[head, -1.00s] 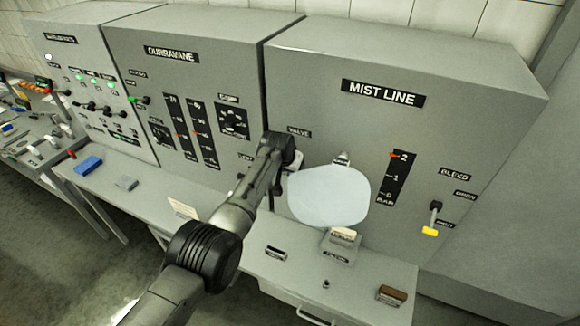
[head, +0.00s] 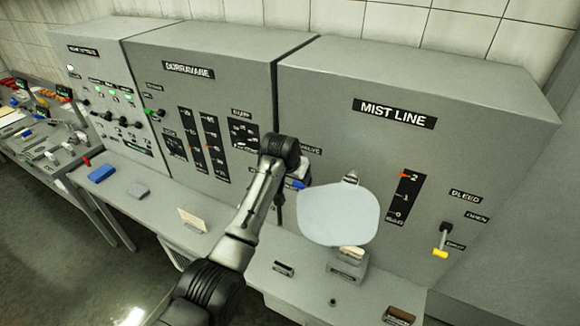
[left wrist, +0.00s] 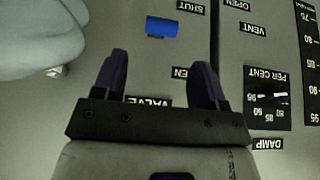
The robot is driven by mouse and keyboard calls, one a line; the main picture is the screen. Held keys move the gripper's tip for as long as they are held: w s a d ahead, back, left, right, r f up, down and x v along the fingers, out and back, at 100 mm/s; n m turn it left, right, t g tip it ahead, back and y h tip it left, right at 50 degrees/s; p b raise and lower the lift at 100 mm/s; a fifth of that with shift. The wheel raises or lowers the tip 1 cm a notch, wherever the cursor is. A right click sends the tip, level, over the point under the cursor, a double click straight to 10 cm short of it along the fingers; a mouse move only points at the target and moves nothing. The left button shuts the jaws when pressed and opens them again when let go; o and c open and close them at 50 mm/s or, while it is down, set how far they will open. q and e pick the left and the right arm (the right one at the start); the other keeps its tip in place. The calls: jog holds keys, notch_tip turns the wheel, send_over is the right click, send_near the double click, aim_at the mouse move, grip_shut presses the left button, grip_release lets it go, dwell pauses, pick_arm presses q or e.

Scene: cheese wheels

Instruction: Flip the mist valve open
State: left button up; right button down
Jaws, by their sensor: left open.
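The mist valve is on the grey MIST LINE cabinet (head: 396,117). Its blue handle (left wrist: 162,27) lies beside the SHUT label (left wrist: 178,6) in the left wrist view, where the lettering is upside down. The handle also shows just right of my wrist in the head view (head: 298,185). The VALVE label (left wrist: 150,102) and a partly hidden OPEN label (left wrist: 180,73) are on the panel behind my left gripper. My left gripper (left wrist: 158,65) is open and empty. Its fingers point toward the handle, with a gap between. My right gripper is not in view.
A pale rounded plate (head: 338,214) stands out from the panel close to the valve. A yellow-tipped BLEED lever (head: 441,241) is further right. The DURRAVANE cabinet (head: 188,69) adjoins on the left. A grey bench ledge (head: 160,205) runs below with small items.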

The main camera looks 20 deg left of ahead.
pick_arm(q)
jog(key=b+v, duration=0.1)
jog(key=v, duration=0.5)
jog(key=shift+s, duration=0.1)
dwell(0.4)
jog(key=s+a+r+t, duration=0.1)
jog(key=s+r+t, duration=0.3)
jog(key=r, duration=0.5)
jog(key=s+r+t, duration=0.4)
jog(key=r, duration=0.4)
jog(key=s+a+f+g+p, duration=0.1)
jog(key=s+f+g+p, duration=0.1)
jog(key=s+f, duration=1)
jog(key=s+a+f+g+p, duration=0.1)
jog(key=s+f+g, duration=0.3)
jog(key=s+f, duration=0.9)
jog(key=s+a+f+g+y+p, duration=0.1)
jog(key=s+f+g, duration=0.3)
jog(key=s+f, duration=0.9)
jog(key=s+p, duration=0.1)
jog(key=s, duration=0.4)
jog(key=shift+a+f+p, duration=0.25)
jog(key=shift+a+p, duration=0.1)
jog(key=shift+a, duration=0.05)
